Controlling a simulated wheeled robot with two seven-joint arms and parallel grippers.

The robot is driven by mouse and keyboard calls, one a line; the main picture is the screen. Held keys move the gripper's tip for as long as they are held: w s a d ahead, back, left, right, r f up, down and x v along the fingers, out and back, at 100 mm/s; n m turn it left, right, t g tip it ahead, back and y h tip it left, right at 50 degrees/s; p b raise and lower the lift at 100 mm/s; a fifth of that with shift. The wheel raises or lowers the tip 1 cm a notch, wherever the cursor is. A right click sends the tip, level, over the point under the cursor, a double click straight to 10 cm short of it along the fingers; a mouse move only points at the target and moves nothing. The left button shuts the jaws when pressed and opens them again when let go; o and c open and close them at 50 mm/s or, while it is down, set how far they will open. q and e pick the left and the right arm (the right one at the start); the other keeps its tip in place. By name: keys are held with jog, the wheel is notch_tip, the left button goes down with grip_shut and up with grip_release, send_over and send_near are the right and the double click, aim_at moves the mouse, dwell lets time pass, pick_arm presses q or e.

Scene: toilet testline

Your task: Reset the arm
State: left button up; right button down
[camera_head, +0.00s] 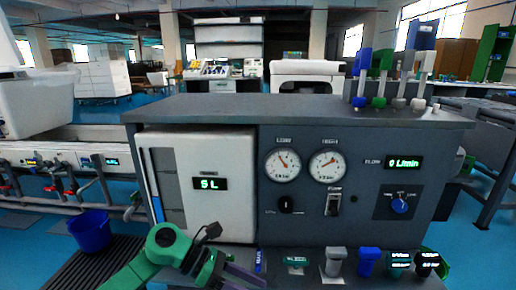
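My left arm comes in from the lower left, a green link with a round joint. My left gripper (238,274) is low in front of the test bench, below the white panel with the "5 L" display (210,184). Its dark, purplish finger parts point to the lower right and run close to the bottom edge. I cannot make out the gap between them, and no held object shows. My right gripper is not recognisable in this view.
The grey test bench (300,109) fills the middle, with two round gauges (283,164), a flow display (404,163) and knobs. Coloured valves (368,262) line its lower front. Several coloured-handled fittings (379,102) stand on top. A blue bucket (90,232) stands on the left floor.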

pick_arm(q)
jog(key=d+r+n+t+h, duration=0.5)
jog(key=n+h, duration=0.3)
jog(key=n, duration=0.6)
jog(key=s+a+f+n+t+y, duration=0.1)
jog(key=a+f+n+t+y, duration=0.55)
jog(key=n, duration=0.75)
jog(key=a+f+n+t+y, duration=0.2)
jog(key=f+n+t+y, duration=0.25)
jog(key=f+n, duration=0.75)
jog(key=s+a+f+n+g+y+p, duration=0.2)
jog(key=s+f+n+g+y, duration=0.15)
jog(key=s+f+n, duration=0.5)
jog(key=s+a+r+g+y+p, duration=0.3)
jog(key=s+a+g+p, duration=0.6)
jog(key=s+a+p, duration=1)
jog(key=s+y+p, duration=0.2)
jog(key=s+p, duration=0.1)
jog(key=p, duration=1.2)
jog(key=shift+a+r+g+y, duration=0.2)
jog(key=shift+a+g+y, duration=0.15)
pick_arm(e)
jog(key=s+d+r+g+h, duration=0.3)
jog(key=s+d+g+h, duration=0.3)
jog(key=s+d, duration=1.3)
jog(key=s+g, duration=0.2)
jog(key=g, duration=0.1)
jog(key=shift+s+d+g+h, duration=0.4)
